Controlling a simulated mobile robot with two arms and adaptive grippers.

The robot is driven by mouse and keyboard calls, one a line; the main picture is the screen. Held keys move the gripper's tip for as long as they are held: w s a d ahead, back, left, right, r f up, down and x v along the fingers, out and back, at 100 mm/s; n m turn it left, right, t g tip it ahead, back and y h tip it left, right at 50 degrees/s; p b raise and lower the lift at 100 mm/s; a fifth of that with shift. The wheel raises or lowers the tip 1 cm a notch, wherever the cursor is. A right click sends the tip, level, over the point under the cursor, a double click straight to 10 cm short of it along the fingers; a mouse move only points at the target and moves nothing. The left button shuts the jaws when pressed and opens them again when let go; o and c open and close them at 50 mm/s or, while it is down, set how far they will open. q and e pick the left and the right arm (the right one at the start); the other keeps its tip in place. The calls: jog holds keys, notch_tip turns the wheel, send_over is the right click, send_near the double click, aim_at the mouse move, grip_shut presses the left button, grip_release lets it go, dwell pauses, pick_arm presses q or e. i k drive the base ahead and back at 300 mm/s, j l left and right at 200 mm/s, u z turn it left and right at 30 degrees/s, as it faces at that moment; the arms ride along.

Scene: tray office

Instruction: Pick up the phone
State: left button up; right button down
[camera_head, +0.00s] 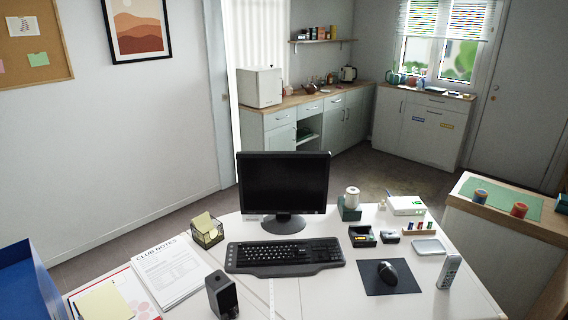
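A light grey handset with dark buttons (449,272), which looks like the phone, stands upright or nearly so at the right side of the white desk (330,294). It is to the right of the black mouse (387,273) and its dark mat (376,287), apart from both. Nothing covers it. Neither of my grippers is in view, so I cannot tell how they stand to it.
A monitor (285,183) and keyboard (284,256) fill the desk's middle. A small pale tray (429,246) lies behind the handset. A black speaker (221,295) and papers (166,273) are at left. A counter (505,205) stands right of the desk.

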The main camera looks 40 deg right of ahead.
aim_at(450, 269)
jog(key=z, duration=2.55)
